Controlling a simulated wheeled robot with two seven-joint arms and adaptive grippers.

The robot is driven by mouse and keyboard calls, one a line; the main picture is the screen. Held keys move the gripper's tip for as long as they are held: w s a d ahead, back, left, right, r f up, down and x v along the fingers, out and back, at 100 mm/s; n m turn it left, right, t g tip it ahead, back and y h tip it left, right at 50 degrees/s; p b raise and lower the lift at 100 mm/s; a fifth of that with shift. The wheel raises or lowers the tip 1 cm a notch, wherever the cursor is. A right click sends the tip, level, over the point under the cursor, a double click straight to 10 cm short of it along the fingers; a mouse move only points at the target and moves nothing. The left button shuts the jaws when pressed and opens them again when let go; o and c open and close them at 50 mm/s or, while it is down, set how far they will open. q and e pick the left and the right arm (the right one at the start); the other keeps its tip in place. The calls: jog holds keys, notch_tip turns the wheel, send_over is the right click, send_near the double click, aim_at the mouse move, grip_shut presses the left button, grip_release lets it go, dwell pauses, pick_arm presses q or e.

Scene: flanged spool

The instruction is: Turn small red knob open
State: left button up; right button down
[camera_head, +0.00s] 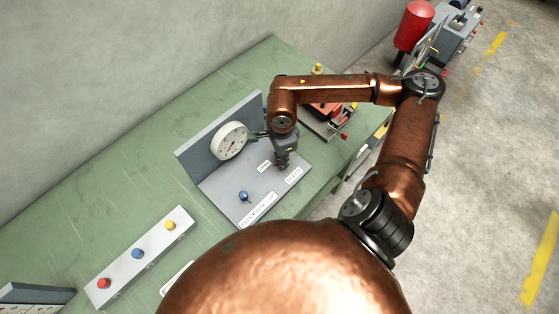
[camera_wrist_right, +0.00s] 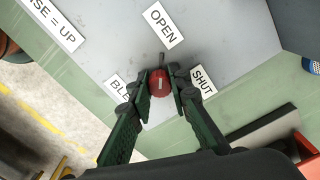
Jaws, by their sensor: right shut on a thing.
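The small red knob (camera_wrist_right: 160,84) sits between the fingers of my right gripper (camera_wrist_right: 160,88) in the right wrist view. The fingers close on it from both sides, and a light mark shows on its top. A small grey pointer on it aims near the OPEN label (camera_wrist_right: 160,24). The SHUT label (camera_wrist_right: 203,80) is to the right and a partly covered label to the left. In the head view my right gripper (camera_head: 284,163) reaches down to the grey panel (camera_head: 228,193) and hides the knob. My left gripper is not in view.
A round white gauge (camera_head: 230,140) stands on the panel's upright back. A blue knob (camera_head: 243,196) is left of my gripper. A strip with red, blue and yellow buttons (camera_head: 142,255) lies nearer on the green bench (camera_head: 110,206). A red device (camera_head: 325,113) is beyond my arm.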

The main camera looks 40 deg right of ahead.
jog(key=shift+n+b, duration=0.5)
jog(key=shift+n, duration=0.4)
jog(key=c, duration=1.8)
grip_release()
jog(key=shift+r, duration=0.1)
notch_tip(320, 180, up, 12)
